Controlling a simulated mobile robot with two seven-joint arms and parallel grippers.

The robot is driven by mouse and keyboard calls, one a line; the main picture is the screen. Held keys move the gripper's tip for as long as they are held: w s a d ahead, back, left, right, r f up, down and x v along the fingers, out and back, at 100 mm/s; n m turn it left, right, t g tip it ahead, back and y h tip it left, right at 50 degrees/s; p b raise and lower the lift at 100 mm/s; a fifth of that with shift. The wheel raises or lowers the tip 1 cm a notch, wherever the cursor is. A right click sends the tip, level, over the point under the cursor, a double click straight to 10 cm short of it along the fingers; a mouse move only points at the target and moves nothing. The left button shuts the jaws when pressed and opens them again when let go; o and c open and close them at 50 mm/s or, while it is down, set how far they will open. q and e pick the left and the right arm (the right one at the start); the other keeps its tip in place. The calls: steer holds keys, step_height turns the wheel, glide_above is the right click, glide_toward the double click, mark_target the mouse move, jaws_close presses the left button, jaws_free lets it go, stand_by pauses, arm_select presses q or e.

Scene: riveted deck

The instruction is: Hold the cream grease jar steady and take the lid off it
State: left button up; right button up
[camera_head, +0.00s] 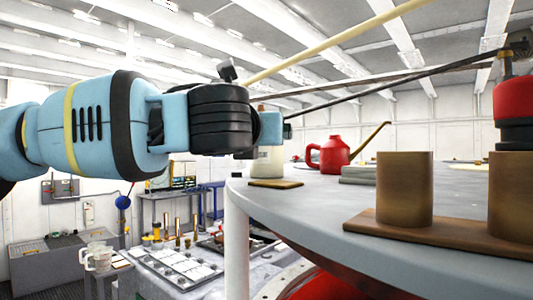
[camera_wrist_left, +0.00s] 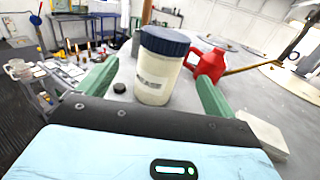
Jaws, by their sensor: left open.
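The cream grease jar (camera_wrist_left: 153,80) stands upright on the grey table, with a dark blue lid (camera_wrist_left: 165,40) on top. In the left wrist view it stands between the two green fingers of my left gripper (camera_wrist_left: 155,78), which are open on either side of it. I cannot tell how far the fingertips are from its wall. In the head view my left gripper (camera_head: 272,128) is in front of the jar (camera_head: 267,162); the jar's lower part shows and its lid is hidden. My right gripper is not in view.
A red oil can (camera_head: 333,152) with a long spout stands close right of the jar. A flat brown plate (camera_head: 276,184) lies in front, and a small black disc (camera_wrist_left: 120,88) lies left. Brass cylinders (camera_head: 405,188) on a wooden base (camera_head: 440,232) stand nearer right. The table's edge is close.

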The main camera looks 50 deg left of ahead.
mark_target(267, 149)
arm_select(q)
steer(key=shift+x, duration=1.1)
steer(key=shift+p+x, duration=0.3)
steer(key=shift+x, duration=2.25)
steer(key=shift+d+f, duration=0.1)
steer(key=shift+d, duration=0.1)
steer(key=c, duration=1.3)
steer(key=shift+o, duration=0.2)
